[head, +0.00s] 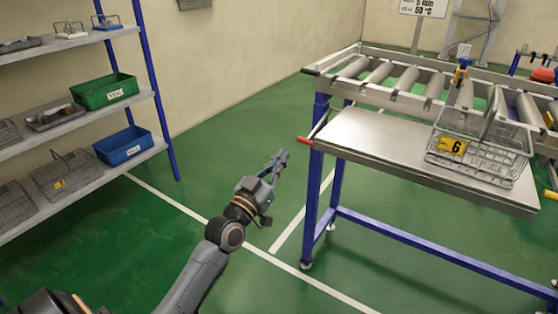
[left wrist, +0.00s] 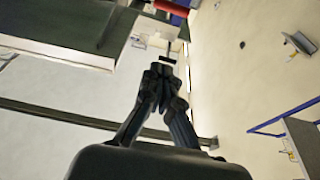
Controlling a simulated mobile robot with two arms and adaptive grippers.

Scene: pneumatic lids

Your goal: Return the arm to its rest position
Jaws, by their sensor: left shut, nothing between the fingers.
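My left arm reaches up from the bottom of the head view over the green floor. Its gripper (head: 279,161) is shut and empty, in the open space between the shelf and the steel bench. In the left wrist view the gripper fingers (left wrist: 165,75) are closed together with nothing between them. My right gripper does not show in either view.
A steel bench (head: 375,145) with a roller conveyor and blue legs stands right of the gripper. A wire basket (head: 470,155) labelled 6 sits on it. A red handle (head: 306,141) sticks out at its left corner. Shelves hold a green bin (head: 104,92) and blue bin (head: 124,147).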

